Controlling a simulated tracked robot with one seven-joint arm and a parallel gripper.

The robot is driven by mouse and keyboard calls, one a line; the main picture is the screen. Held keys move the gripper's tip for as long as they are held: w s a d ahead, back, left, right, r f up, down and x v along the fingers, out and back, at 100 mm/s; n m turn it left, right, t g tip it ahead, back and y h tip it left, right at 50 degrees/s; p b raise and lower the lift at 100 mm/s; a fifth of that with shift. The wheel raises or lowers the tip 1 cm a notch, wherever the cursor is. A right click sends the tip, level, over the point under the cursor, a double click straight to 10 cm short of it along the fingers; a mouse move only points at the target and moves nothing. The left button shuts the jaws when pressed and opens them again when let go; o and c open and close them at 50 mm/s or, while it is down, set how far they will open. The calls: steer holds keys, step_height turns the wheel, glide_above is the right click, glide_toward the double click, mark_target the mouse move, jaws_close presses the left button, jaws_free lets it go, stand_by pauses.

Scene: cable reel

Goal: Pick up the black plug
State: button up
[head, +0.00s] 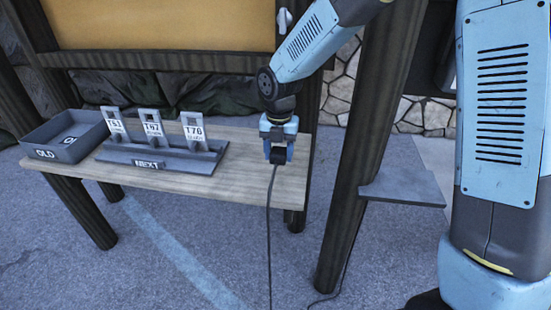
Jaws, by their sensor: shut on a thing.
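My gripper (278,147) points down over the right end of the wooden table, in the middle of the head view. It is shut on the black plug (277,156), a small dark block between the fingertips. A thin dark cable (269,225) hangs from the plug past the table's front edge down to the ground. The fingers hide part of the plug. I cannot tell whether the plug is clear of the table top.
A grey tray marked OLD (48,140) and a grey rack marked NEXT (165,162) with numbered tags stand on the table (236,185) to the left. A dark wooden post (352,170) and a small grey shelf (403,183) are right of my gripper.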

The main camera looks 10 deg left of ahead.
steer(key=s+d+r, duration=0.5)
steer(key=s+r, duration=0.1)
steer(key=s, duration=0.3)
steer(key=shift+s+d+r, duration=0.2)
steer(key=shift+s+d, duration=0.05)
steer(key=shift+a, duration=0.1)
